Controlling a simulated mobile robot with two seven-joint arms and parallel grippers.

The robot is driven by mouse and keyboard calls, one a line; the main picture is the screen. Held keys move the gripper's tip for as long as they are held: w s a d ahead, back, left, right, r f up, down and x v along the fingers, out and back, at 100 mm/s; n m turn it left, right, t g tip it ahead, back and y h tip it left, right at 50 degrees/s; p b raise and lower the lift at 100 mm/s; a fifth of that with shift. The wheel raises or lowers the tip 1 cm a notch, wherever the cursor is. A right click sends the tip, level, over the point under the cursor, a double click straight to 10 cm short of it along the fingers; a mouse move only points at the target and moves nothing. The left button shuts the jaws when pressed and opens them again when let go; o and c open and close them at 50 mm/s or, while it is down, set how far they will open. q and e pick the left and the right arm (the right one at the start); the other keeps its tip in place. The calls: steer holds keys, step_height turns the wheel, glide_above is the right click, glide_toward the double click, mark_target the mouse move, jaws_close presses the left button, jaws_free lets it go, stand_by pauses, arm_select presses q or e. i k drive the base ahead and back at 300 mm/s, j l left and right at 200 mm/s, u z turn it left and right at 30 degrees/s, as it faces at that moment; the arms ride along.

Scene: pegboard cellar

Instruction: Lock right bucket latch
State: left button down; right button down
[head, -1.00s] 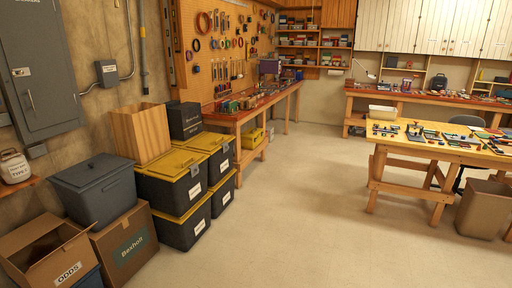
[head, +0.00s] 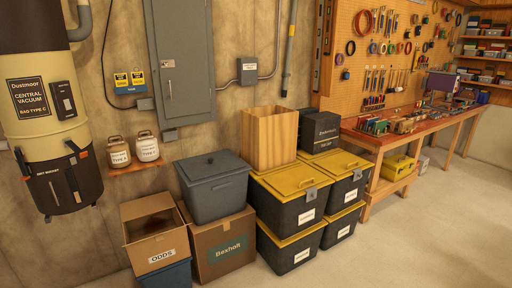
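The central vacuum (head: 32,108) hangs on the wall at the far left, a cream cylinder. Its dark bucket (head: 62,188) forms the bottom. A dark latch with a light tip, the right bucket latch (head: 76,149), sits at the seam on the bucket's right side and looks tilted. A left latch (head: 20,160) shows on the other side. Both are too small to tell whether they are locked. Neither of my grippers is in view.
Cardboard boxes (head: 222,248), a grey lidded bin (head: 212,190) and black totes with yellow lids (head: 290,205) stand along the wall. A small shelf (head: 134,171) with two jugs juts out right of the vacuum. Floor (head: 400,240) is clear at right.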

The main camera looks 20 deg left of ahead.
mark_target(70, 143)
steer(key=i+j+u, duration=0.1)
steer(key=i+u, duration=0.15)
steer(key=u, duration=0.25)
steer(key=i+u, duration=0.3)
steer(key=u, duration=0.2)
steer(key=i+l+u, duration=0.15)
steer(key=u, duration=0.35)
steer(key=i+u, duration=0.25)
steer(key=u, duration=0.25)
steer(key=i+l+u, duration=0.15)
steer(key=i+u, duration=0.15)
steer(key=u, duration=0.2)
steer(key=i+l+u, duration=0.2)
steer(key=u, duration=0.3)
steer(key=i+l+u, duration=0.25)
steer(key=u, duration=0.15)
steer(key=i+l+u, duration=0.35)
steer(key=k+j, duration=0.05)
